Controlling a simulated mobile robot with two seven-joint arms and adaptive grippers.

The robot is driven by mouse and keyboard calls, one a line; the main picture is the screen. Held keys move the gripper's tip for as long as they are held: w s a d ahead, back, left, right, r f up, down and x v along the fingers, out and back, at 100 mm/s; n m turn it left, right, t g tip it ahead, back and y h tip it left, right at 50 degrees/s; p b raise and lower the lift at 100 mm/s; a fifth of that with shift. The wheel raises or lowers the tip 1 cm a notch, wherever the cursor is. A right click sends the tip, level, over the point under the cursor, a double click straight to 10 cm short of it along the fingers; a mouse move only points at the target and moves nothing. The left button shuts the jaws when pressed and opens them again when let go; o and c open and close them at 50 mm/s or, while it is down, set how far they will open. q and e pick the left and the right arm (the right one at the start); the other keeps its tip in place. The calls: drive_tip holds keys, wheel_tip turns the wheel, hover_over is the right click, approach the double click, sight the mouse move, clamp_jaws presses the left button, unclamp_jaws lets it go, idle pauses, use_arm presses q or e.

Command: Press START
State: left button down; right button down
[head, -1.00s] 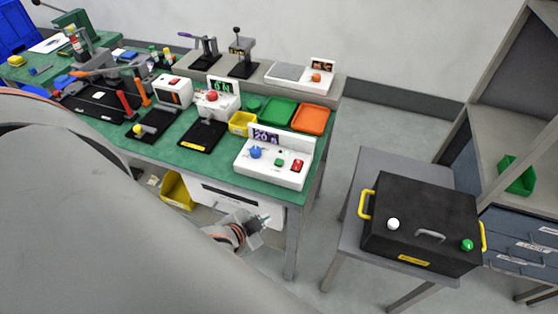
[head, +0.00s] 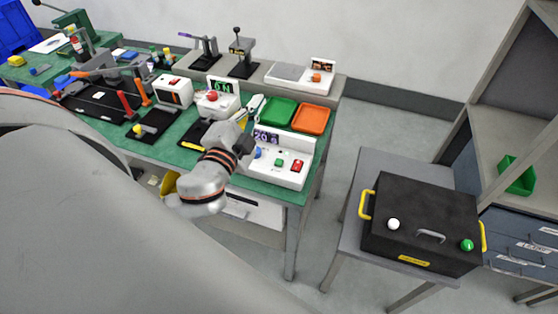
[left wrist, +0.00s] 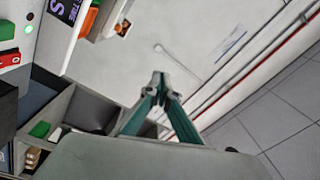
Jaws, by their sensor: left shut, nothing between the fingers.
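A white control box (head: 290,178) stands at the right end of the green bench, with a lit display (head: 266,136), a blue knob (head: 259,153), a green button (head: 278,162) and a red switch (head: 298,166). No START label is readable. My left gripper (head: 256,104) is raised at the box's left side, in front of its display, and appears apart from the green button. Its fingers are shut and empty in the left wrist view (left wrist: 160,78). There the green button (left wrist: 7,30) and red switch (left wrist: 9,60) show at the left edge. My right gripper is not in view.
A green tray (head: 279,112) and an orange tray (head: 311,118) lie behind the box. A white device (head: 217,103) with a red button stands to its left. A black case (head: 420,215) with white and green knobs sits on a separate grey table. Floor between is clear.

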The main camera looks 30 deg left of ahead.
use_arm(q)
drive_tip(key=w+d+r+m+t+h, duration=0.2)
drive_tip(key=d+r+m+t+h, duration=0.2)
drive_tip(key=d+r+m+h, duration=0.35)
drive_tip(key=s+d+m+g+h, duration=0.2)
drive_tip(key=d+m+g+h, duration=0.5)
drive_tip(key=d+m+h, duration=0.35)
wheel_tip(320, 180, down, 8)
drive_tip(key=a+m+g+y, duration=0.3)
drive_tip(key=m+g, duration=0.3)
drive_tip(key=w+a+f+g+y, duration=0.1)
drive_tip(key=a+f+y, duration=0.4)
drive_tip(key=a, duration=0.5)
drive_tip(key=shift+w+a+f, duration=0.3)
drive_tip(key=shift+f, duration=0.15)
